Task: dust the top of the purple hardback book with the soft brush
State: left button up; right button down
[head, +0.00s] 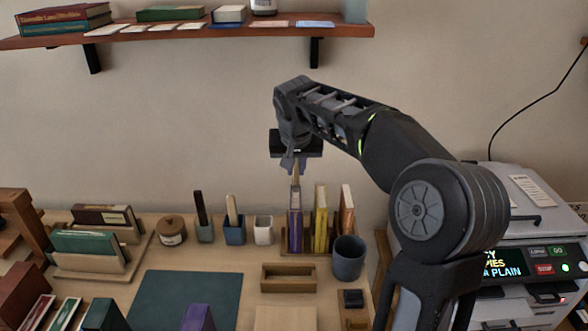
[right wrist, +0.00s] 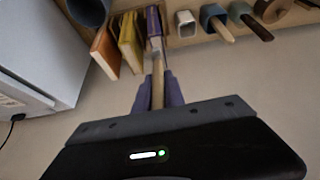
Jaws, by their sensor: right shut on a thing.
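The purple hardback book (head: 295,232) stands upright at the left end of a small row of books at the back of the desk. It also shows in the right wrist view (right wrist: 153,20). My right gripper (head: 295,168) is above it, shut on the wooden handle of the soft brush (head: 295,184). The brush points down, and its pale bristles (right wrist: 155,46) are at the book's top edge. They look to be touching it, but the exact contact is hard to tell. My left gripper is not in view.
Yellow (head: 321,220) and orange (head: 346,212) books stand just right. A white cup (head: 263,230) stands left and a dark round cup (head: 348,258) in front right. A shelf (head: 200,32) hangs above; a printer (head: 530,215) stands right. The green mat (head: 185,298) is mostly clear.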

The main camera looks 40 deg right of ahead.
jog(key=shift+r+p, duration=1.3)
jog(key=shift+r, duration=0.85)
